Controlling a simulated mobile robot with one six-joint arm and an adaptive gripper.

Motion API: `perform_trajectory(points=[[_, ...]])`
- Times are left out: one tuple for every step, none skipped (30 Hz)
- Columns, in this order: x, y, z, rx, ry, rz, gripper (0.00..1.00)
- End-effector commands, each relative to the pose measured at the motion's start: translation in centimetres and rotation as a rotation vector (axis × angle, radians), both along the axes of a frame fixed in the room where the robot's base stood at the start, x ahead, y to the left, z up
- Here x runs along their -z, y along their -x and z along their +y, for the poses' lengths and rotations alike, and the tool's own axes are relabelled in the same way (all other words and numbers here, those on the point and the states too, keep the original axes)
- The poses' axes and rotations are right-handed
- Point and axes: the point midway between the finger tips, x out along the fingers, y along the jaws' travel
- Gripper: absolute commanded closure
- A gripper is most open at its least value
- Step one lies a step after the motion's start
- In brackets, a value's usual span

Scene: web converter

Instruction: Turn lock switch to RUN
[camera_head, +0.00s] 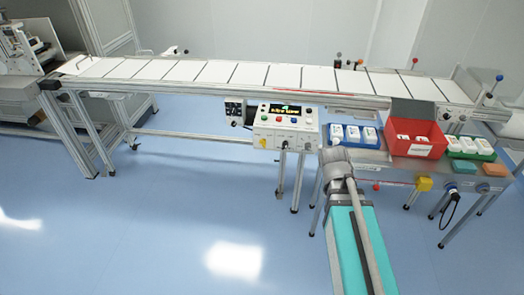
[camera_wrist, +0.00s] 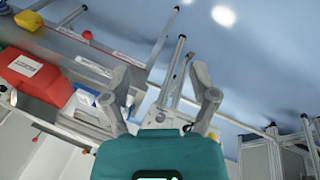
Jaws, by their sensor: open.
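The control box (camera_head: 285,126) stands on a post in front of the conveyor in the head view, with a lit green-and-amber display and several coloured buttons. The lock switch and its position are too small to make out on this box. My gripper (camera_wrist: 160,72) is open and empty in the wrist view, its two fingers spread apart with floor and metal posts beyond them. In the head view my arm reaches up to the right of the control box, apart from it in the picture, and the gripper's fingers cannot be made out there.
A side table (camera_head: 372,157) right of the box carries a blue tray (camera_head: 354,143), a red bin (camera_head: 416,150) and a green tray (camera_head: 470,156). The red bin also shows in the wrist view (camera_wrist: 36,76). The long conveyor (camera_head: 250,77) runs behind. The blue floor at left is clear.

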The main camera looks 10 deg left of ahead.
Motion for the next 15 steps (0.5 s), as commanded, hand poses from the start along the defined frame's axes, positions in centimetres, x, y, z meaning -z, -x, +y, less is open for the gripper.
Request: perform_trajectory(points=[[1.8, -1.3, 0.2, -0.061, 0.048, -0.021, 0.24], [2.2, -1.9, 0.3, -0.097, 0.078, -0.031, 0.24], [2.6, -2.7, 0.4, -0.147, 0.119, -0.047, 0.24], [3.0, -3.3, 0.5, -0.185, 0.150, -0.057, 0.24], [3.3, -3.9, 0.6, -0.222, 0.181, -0.068, 0.24], [3.7, -4.8, 0.8, -0.272, 0.224, -0.081, 0.24], [4.0, -5.4, 1.0, -0.310, 0.256, -0.089, 0.24], [4.2, -6.0, 1.2, -0.347, 0.289, -0.099, 0.24], [4.6, -6.8, 1.4, -0.397, 0.333, -0.109, 0.24], [4.8, -7.4, 1.7, -0.434, 0.366, -0.117, 0.24], [5.0, -8.0, 2.0, -0.472, 0.401, -0.124, 0.24], [5.3, -8.7, 2.3, -0.522, 0.447, -0.133, 0.24], [5.5, -9.3, 2.6, -0.559, 0.482, -0.139, 0.24], [5.8, -9.9, 3.0, -0.596, 0.517, -0.145, 0.24], [6.0, -10.6, 3.5, -0.646, 0.564, -0.152, 0.24]])
